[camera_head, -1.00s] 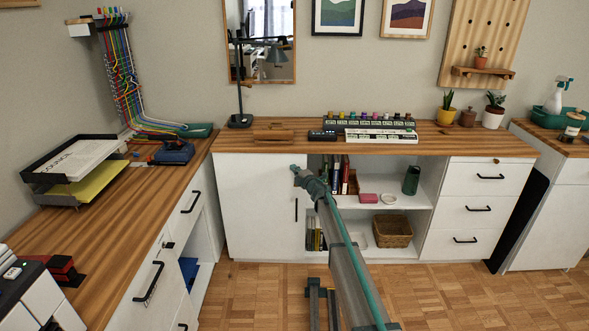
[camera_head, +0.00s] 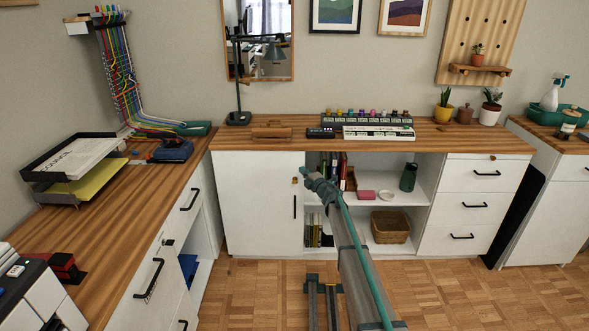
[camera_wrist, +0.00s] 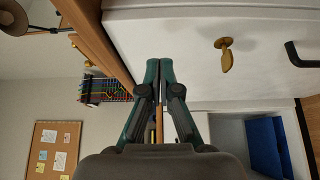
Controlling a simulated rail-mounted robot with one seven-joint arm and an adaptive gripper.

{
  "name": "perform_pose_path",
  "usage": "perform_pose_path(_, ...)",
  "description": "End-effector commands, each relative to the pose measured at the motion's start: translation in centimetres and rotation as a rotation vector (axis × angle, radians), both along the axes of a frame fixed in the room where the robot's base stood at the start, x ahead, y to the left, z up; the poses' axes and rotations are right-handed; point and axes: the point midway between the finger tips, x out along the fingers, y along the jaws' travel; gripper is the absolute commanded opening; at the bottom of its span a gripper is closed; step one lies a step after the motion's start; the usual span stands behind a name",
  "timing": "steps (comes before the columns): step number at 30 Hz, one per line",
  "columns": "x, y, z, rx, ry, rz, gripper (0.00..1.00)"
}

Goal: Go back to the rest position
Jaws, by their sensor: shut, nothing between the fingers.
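My gripper (camera_head: 304,171) is at the far end of my arm, in front of the white cabinet door below the back wooden counter, as seen in the head view. In the wrist view my gripper (camera_wrist: 158,66) has its two teal fingers together, with nothing held between the tips. The tips point toward a white furniture front (camera_wrist: 205,60) that carries a brass key (camera_wrist: 226,54) and a black handle (camera_wrist: 302,56). The fingers hide part of what lies behind them. I cannot tell the exact gap to the white front.
The left desk (camera_head: 95,225) and the back counter (camera_head: 235,135) form a corner around my arm. The open shelf holds a basket (camera_head: 390,227) and a green bottle (camera_head: 408,177). Bare parquet floor (camera_head: 450,290) lies to the right of my arm.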

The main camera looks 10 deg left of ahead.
Motion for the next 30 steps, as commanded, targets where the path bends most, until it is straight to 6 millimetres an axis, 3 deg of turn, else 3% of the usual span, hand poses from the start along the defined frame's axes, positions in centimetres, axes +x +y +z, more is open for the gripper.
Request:
perform_pose_path(6, -0.9, -3.7, -0.1, 0.0, 0.001, 0.001, 0.0)
perform_pose_path(13, -1.0, -5.3, -0.3, 0.006, 0.012, -0.012, 0.0)
perform_pose_path(17, 0.0, -7.3, -0.7, 0.044, 0.056, -0.112, 0.0)
perform_pose_path(20, -0.3, -10.3, -1.1, 0.122, 0.126, -0.261, 0.0)
perform_pose_path(23, -2.9, -14.4, -4.2, 0.231, 0.251, -0.453, 0.0)
perform_pose_path(27, -8.3, -19.3, -10.9, 0.35, 0.438, -0.685, 0.0)
perform_pose_path(30, -12.6, -21.9, -15.6, 0.408, 0.561, -0.821, 0.0)
